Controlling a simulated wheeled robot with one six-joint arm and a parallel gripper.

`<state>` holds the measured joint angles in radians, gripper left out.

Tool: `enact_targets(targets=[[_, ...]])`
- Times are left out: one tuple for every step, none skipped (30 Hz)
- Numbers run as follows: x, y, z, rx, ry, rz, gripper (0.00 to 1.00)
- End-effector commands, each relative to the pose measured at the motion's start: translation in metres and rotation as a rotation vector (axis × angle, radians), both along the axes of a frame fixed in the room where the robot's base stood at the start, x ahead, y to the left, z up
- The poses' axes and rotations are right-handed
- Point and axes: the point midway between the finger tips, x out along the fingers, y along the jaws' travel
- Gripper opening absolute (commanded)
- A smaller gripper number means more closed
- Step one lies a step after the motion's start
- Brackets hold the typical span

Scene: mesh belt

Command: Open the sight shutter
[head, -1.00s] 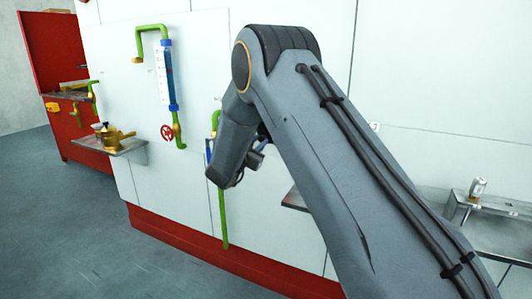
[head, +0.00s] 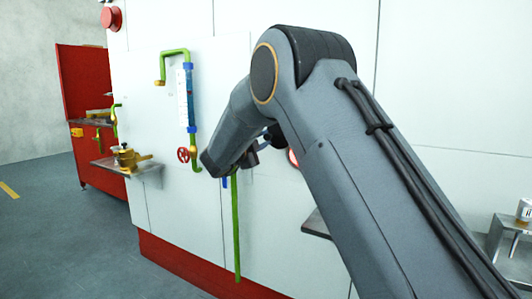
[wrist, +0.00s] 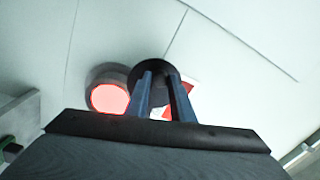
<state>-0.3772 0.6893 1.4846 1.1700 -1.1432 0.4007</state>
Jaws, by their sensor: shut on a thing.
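In the wrist view, my gripper (wrist: 160,78) has its two dark fingers shut on a round black disc (wrist: 154,65), which appears to be the sight shutter. Just left of it is a round sight port (wrist: 109,98) with a glowing red face and a grey rim. The red face is largely uncovered and the black disc stands beside it, over the rim's right side. The exact grip point is partly hidden by the fingers. A sliver of a red round thing (head: 293,158) shows beside my arm.
A red and white label (wrist: 182,98) sits behind the disc. On the white wall are green pipes with a sight gauge (head: 185,97) and a red handwheel (head: 183,154). Shelves jut out at left (head: 145,168) and right (head: 508,250). The floor at left is clear.

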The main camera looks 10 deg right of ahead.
Motion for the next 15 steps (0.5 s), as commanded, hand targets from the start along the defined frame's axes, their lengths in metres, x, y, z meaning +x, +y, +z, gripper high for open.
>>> enact_targets(targets=[[0.001,0.000,0.004,0.025,-0.022,-0.002,0.00],[0.001,0.000,0.007,0.039,-0.032,-0.003,0.00],[0.001,0.000,0.009,0.056,-0.045,-0.003,0.00],[0.001,0.000,0.011,0.068,-0.054,-0.003,0.00],[0.001,0.000,0.012,0.077,-0.061,-0.003,0.00],[0.001,0.000,0.014,0.090,-0.070,-0.002,0.00],[0.001,0.000,0.015,0.100,-0.076,-0.003,0.00],[0.001,0.000,0.016,0.108,-0.082,-0.003,0.00],[0.001,0.000,0.017,0.116,-0.089,-0.004,0.00],[0.001,0.000,0.018,0.123,-0.092,-0.004,0.00],[0.001,0.000,0.019,0.128,-0.097,-0.004,0.00],[0.001,0.000,0.020,0.135,-0.101,-0.004,0.00],[0.000,-0.001,0.020,0.138,-0.104,-0.004,0.00],[0.000,-0.001,0.021,0.142,-0.105,-0.005,0.00],[0.000,-0.001,0.021,0.145,-0.108,-0.004,0.00]])
